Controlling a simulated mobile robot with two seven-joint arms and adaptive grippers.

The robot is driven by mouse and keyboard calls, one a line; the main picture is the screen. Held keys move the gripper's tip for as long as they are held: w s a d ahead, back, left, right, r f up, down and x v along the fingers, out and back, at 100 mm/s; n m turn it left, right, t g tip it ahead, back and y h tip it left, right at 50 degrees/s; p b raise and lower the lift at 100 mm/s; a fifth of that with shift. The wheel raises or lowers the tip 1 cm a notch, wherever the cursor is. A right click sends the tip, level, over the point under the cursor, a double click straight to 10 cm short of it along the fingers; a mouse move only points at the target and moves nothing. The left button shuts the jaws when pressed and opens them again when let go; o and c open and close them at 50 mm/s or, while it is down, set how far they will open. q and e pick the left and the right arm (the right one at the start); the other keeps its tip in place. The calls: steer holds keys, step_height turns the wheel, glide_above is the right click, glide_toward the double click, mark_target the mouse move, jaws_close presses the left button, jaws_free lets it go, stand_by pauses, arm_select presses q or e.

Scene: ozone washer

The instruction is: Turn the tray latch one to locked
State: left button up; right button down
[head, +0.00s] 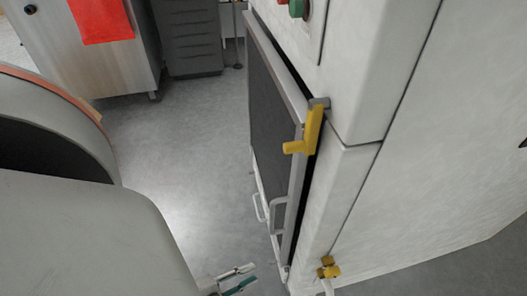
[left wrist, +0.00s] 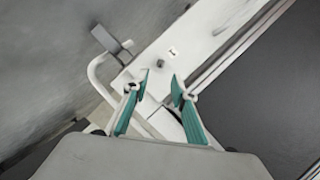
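The left gripper also shows at the bottom of the head view (head: 240,278). My right gripper is not in view.
A white curved handle (left wrist: 98,75) lies left of the left fingers. In the head view, the white washer cabinet (head: 440,130) has a dark door (head: 272,110) with a yellow latch (head: 310,132) and a yellow valve (head: 328,268) below.

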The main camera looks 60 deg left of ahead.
mark_target(274, 263)
arm_select(q)
steer(key=b+x, duration=0.1)
steer(key=x, duration=0.7)
steer(key=shift+b, duration=0.4)
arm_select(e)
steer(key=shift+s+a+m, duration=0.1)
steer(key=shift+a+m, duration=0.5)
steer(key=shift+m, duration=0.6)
arm_select(q)
jaws_close()
